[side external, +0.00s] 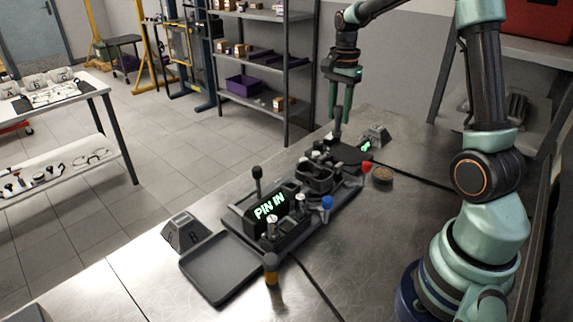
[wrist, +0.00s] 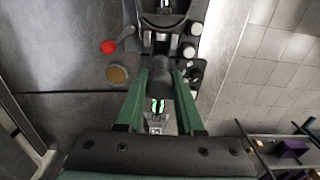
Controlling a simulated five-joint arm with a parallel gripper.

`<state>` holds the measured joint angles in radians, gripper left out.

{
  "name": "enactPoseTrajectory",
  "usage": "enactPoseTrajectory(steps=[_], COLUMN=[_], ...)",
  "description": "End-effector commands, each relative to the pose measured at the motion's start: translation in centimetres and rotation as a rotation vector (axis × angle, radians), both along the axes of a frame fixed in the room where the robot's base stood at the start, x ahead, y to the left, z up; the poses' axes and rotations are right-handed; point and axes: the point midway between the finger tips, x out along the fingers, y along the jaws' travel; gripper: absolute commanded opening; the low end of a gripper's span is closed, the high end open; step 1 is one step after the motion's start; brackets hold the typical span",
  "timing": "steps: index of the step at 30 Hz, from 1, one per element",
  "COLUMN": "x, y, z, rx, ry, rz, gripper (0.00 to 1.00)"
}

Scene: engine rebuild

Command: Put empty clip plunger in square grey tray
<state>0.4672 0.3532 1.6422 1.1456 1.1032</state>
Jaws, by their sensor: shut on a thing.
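My gripper (side external: 338,128) points down over the far end of the dark fixture in the side view. It is shut on a dark part, which shows between the green fingers in the wrist view (wrist: 159,72). I take this part to be the clip plunger; its lower end is hard to make out. The grey tray (side external: 203,283), square with a low rim, lies at the near left end of the fixture in the side view. It looks empty and is well away from my gripper. The wrist view does not show it.
The fixture has a PIN IN display (side external: 269,207), a black-knobbed lever (side external: 257,174), a blue knob (side external: 327,203) and a red knob (side external: 367,167). A brown-topped round cup (side external: 382,175) stands beside it. A grey block (side external: 185,233) sits behind the tray.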

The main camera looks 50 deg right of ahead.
Motion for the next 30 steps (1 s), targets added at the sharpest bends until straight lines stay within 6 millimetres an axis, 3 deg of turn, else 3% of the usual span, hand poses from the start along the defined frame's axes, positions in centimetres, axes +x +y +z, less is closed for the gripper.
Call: enactPoseTrajectory(steps=[3,9,14,17,20,23,30], x=[0.1,0.0,0.1,0.6,1.7,3.0,4.8], y=[-0.1,0.0,0.1,1.2,3.7,7.7,19.3], z=[3.4,7.2,8.9,9.3,9.3,9.0,8.3], rx=[-0.003,-0.001,-0.001,0.000,0.000,0.001,0.001], ry=[-0.006,-0.003,-0.001,0.000,0.001,0.002,0.001], rz=[0.000,0.000,0.005,0.046,0.145,0.298,0.737], gripper=[0.00,0.00,0.00,0.00,0.00,0.00,0.00])
